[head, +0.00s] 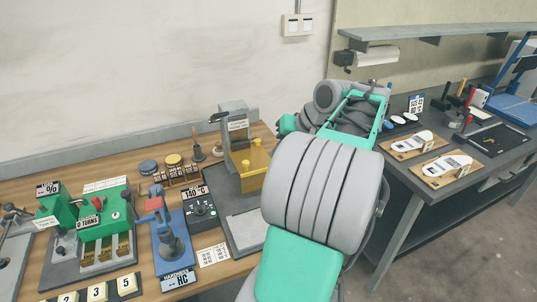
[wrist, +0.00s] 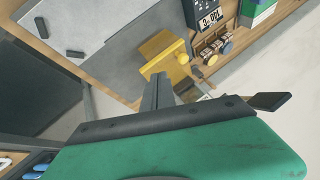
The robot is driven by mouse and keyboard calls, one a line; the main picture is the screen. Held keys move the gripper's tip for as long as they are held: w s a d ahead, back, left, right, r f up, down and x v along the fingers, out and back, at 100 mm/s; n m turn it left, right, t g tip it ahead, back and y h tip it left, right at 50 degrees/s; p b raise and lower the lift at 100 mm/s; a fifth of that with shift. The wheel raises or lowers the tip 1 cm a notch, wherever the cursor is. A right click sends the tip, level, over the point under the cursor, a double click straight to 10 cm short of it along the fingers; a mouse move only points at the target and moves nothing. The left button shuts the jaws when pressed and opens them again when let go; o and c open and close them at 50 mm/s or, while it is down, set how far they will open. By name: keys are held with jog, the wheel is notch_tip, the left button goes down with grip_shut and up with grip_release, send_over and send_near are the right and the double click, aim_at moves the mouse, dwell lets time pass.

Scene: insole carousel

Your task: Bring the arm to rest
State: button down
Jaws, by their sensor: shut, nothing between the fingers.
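In the head view the gripper itself is hidden behind the arm.
The wooden bench (head: 145,205) holds a grey press (head: 237,125), a blue hardness tester (head: 172,245), a green machine (head: 104,215) and a dial box (head: 200,210). The dark right bench (head: 490,165) carries two insole boards (head: 415,145). Open floor (head: 440,260) lies at lower right.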

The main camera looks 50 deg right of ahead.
jog(key=v, duration=0.4)
jog(key=s+d+f+m+g+h, duration=0.1)
jog(key=s+d+f+m+g, duration=0.15)
jog(key=s+f, duration=0.75)
jog(key=a+f, duration=0.1)
jog(key=a, duration=0.1)
jog(key=a+f+g, duration=0.1)
jog(key=a+f, duration=0.1)
jog(key=a+f+g, duration=0.1)
jog(key=a+f, duration=0.1)
jog(key=shift+w+a+f+p, duration=0.1)
jog(key=shift+w+a+p, duration=0.2)
jog(key=shift+w+a, duration=0.05)
jog(key=w+a+r+n, duration=0.1)
jog(key=w+a+n, duration=0.2)
jog(key=a, duration=0.8)
jog(key=w+a+r+n, duration=0.1)
jog(key=w+a+n, duration=0.2)
jog(key=a, duration=0.8)
jog(key=w+a+r+n+t, duration=0.1)
jog(key=w+a+n, duration=0.2)
jog(key=a, duration=0.8)
jog(key=shift+r+n, duration=0.25)
jog(key=shift+n, duration=0.7)
